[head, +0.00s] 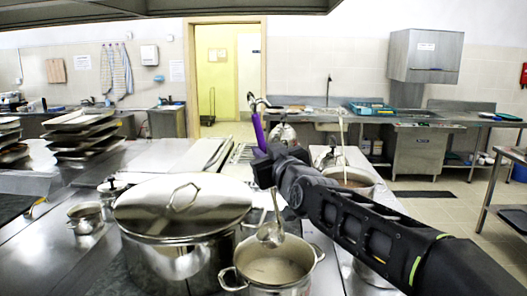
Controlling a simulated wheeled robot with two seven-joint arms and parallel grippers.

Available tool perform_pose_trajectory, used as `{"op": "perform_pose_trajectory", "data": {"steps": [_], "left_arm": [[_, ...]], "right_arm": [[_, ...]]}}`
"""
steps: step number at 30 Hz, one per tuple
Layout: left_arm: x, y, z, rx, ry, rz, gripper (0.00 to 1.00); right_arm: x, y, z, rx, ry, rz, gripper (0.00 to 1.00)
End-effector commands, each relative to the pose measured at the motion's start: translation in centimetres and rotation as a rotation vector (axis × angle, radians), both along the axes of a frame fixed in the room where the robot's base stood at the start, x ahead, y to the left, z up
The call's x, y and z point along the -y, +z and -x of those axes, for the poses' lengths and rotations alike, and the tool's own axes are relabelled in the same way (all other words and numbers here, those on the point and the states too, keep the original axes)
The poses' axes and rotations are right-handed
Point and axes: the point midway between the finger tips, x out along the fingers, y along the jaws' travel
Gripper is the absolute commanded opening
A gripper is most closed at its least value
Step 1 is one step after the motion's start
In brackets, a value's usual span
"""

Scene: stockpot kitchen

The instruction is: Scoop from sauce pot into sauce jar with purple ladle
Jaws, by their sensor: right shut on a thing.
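My right gripper (265,168) is shut on the purple ladle (258,132), which it holds upright. The ladle's hooked end is up and its metal bowl hangs below my gripper. The bowl appears at or just above the mouth of an open steel pot (308,280) with pale, creamy contents, at the bottom centre. A second open pot (362,190) with reddish-brown contents stands behind my right arm, partly hidden, with a pale-handled utensil in it. I cannot tell which is the sauce pot. I cannot make out the sauce jar for sure. My left gripper is out of view.
A large lidded stockpot (180,262) stands close to the left of the creamy pot. A small open pot (86,219) and a small lidded pot (113,186) stand further left. Stacked trays (82,121) are at the back left. My right arm covers the counter's right side.

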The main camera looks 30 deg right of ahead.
Motion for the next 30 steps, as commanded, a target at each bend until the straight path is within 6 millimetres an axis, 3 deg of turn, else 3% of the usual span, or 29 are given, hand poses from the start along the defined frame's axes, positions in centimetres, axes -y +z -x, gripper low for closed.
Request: {"op": "perform_pose_trajectory", "data": {"steps": [5,17,30], "left_arm": [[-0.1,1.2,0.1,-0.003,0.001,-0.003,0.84],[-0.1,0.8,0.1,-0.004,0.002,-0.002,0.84],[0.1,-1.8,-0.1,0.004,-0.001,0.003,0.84]], "right_arm": [[-0.1,0.4,0.0,0.001,0.001,0.001,0.0],[0.0,-0.1,0.0,0.002,-0.001,0.002,0.0],[0.0,-3.5,0.0,0.001,0.0,0.002,0.0]]}}
